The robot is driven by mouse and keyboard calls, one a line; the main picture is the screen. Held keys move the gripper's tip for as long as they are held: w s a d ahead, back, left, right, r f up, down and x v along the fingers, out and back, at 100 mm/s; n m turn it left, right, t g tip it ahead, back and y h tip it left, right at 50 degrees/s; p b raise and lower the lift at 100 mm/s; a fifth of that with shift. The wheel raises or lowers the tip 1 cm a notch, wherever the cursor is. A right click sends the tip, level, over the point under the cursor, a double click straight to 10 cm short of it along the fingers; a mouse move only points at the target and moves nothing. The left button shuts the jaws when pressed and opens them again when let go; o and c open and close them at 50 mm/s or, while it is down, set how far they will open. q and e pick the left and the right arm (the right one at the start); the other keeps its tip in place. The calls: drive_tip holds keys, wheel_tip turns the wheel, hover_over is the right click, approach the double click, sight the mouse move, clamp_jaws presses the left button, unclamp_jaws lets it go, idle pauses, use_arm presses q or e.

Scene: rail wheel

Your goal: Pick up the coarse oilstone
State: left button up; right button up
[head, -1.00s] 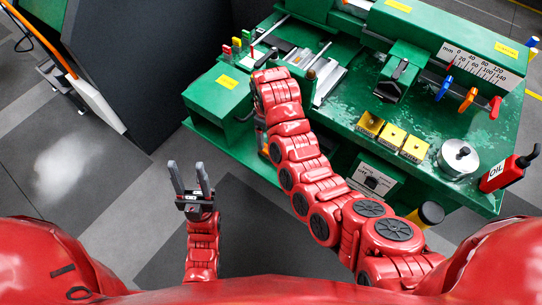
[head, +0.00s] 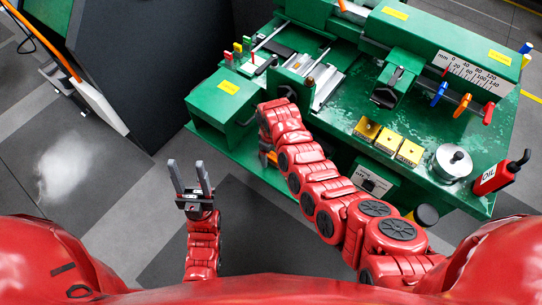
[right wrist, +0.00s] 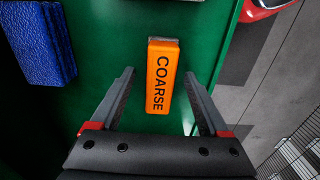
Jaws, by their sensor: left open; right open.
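The coarse oilstone (right wrist: 162,78) is an orange block lettered COARSE in the right wrist view. It lies on a green surface (right wrist: 110,50). My right gripper (right wrist: 160,88) is open, with one finger on each side of the stone and gaps between fingers and stone. I cannot tell how far above the surface the fingertips are. In the head view my right arm reaches to the machine's lower front, and a small orange patch (head: 268,158) shows beside it; the right fingers are hidden there. My left gripper (head: 189,178) is open and empty, over the floor.
A blue block (right wrist: 38,42) lies left of the stone in the right wrist view. The green machine (head: 215,110) carries several yellow boxes (head: 388,140), a metal pot (head: 452,162) and a red oil can (head: 492,178). A dark panel (head: 160,70) stands at the left.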

sight(271, 154)
clamp_jaws()
drive_tip(key=shift+r, duration=0.1)
idle(0.4)
drive_tip(key=shift+w+r, duration=0.1)
drive_tip(key=shift+r, duration=0.65)
wheel_tip(271, 154, up, 8)
drive_tip(key=shift+f+b, duration=0.1)
drive_tip(key=shift+b, duration=0.6)
drive_tip(key=shift+r, duration=0.35)
